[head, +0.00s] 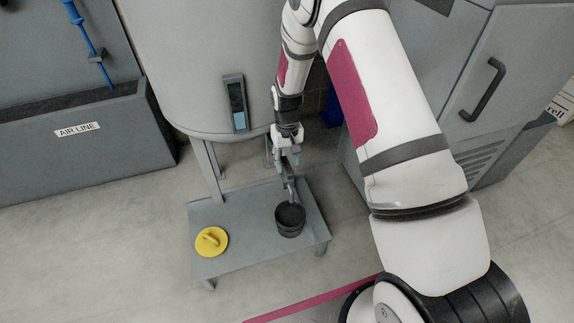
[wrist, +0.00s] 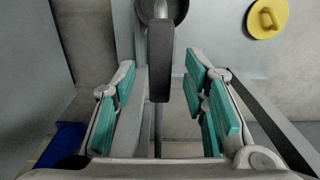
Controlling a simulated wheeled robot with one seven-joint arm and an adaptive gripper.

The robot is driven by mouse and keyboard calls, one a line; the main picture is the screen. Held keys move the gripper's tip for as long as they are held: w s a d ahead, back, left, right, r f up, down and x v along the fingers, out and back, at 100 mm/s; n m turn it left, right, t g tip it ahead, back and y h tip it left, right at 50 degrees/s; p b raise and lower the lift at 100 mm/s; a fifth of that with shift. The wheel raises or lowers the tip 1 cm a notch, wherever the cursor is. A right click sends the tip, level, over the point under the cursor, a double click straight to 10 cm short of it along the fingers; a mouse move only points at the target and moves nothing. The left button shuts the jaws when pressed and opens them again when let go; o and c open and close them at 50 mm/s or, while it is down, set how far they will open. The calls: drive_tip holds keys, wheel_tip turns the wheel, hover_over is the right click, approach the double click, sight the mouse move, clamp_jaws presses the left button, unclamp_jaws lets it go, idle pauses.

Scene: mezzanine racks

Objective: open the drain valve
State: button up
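The drain valve's dark grey lever (wrist: 160,62) shows in the wrist view, pointing between the two teal-padded fingers of my gripper (wrist: 161,75). The gripper is open, with a visible gap on each side of the lever. In the head view my gripper (head: 287,158) hangs beside the tank's lower side. The valve's spout (head: 291,191) comes down below it, over a dark bucket (head: 290,220). My gripper hides most of the valve body in the head view. The bucket's rim also shows at the top of the wrist view (wrist: 181,10).
The bucket stands on a low grey table (head: 245,220) with a yellow lid (head: 211,241). The grey tank (head: 200,70) is above and behind. A cabinet (head: 520,90) stands to the right, an "AIR LINE" box (head: 80,145) to the left. The left front floor is clear.

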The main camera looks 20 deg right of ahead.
wheel_tip(320, 180, up, 9)
idle(0.3)
idle(0.4)
wheel_tip(320, 180, up, 13)
hover_over(287, 165)
drive_tip(key=s, duration=0.6)
drive_tip(key=s+r, duration=1.2)
drive_tip(key=s, duration=1.1)
drive_tip(key=s+r, duration=0.3)
drive_tip(key=s, duration=1)
wheel_tip(287, 165, up, 22)
drive_tip(key=t+p, duration=0.4)
drive_tip(key=p, duration=1.7)
drive_tip(key=shift+w+r, duration=0.25)
drive_tip(key=shift+w, duration=0.05)
